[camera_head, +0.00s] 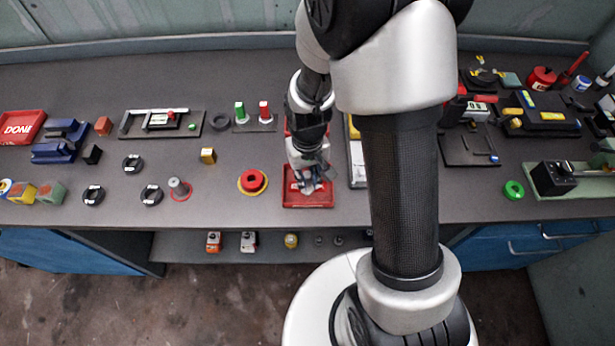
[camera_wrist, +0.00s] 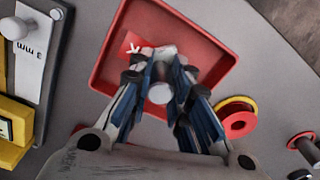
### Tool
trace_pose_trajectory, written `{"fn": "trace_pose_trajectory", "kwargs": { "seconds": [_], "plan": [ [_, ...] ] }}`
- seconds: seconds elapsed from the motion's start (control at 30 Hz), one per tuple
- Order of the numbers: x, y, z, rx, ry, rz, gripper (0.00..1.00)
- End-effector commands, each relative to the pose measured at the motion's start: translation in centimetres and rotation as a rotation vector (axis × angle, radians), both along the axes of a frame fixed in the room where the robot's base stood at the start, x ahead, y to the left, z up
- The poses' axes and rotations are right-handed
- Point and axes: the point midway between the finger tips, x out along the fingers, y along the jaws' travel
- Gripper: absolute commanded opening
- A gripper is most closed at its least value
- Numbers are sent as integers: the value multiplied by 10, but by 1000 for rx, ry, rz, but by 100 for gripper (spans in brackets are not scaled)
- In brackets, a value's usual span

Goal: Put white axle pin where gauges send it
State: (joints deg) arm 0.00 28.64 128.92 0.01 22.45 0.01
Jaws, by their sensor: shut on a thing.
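My gripper (camera_wrist: 160,98) points down over a red tray (camera_wrist: 215,82) and is shut on a white axle pin (camera_wrist: 160,93), whose round end shows between the fingers. In the head view my gripper (camera_head: 309,185) hangs over the same red tray (camera_head: 320,203) near the table's front edge. The fingers hide part of the pin, and I cannot tell whether it touches the tray floor. A slide gauge (camera_head: 160,121) stands at the back left. A stand with a green post (camera_head: 240,112) and a red post (camera_head: 264,111) is right of it.
A red ring on a yellow disc (camera_head: 252,181) lies just left of the tray. A white panel (camera_head: 357,165) stands close on its right. A red DONE tray (camera_head: 20,127) is at the far left. Several labelled black round pieces (camera_head: 93,195) lie on the left.

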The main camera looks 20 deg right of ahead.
Motion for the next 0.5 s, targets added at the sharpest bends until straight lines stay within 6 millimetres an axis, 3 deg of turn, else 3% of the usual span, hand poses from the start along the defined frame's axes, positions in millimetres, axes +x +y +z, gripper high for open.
{"fn": "trace_pose_trajectory", "kwargs": {
  "seconds": [0.2, 0.23, 0.5],
  "plan": [
    [0, 0, -4, 0, -1, 0, 0],
    [0, 0, -3, 0, 0, 0, 20],
    [0, 0, -2, 0, 0, 0, 38]
  ]
}}
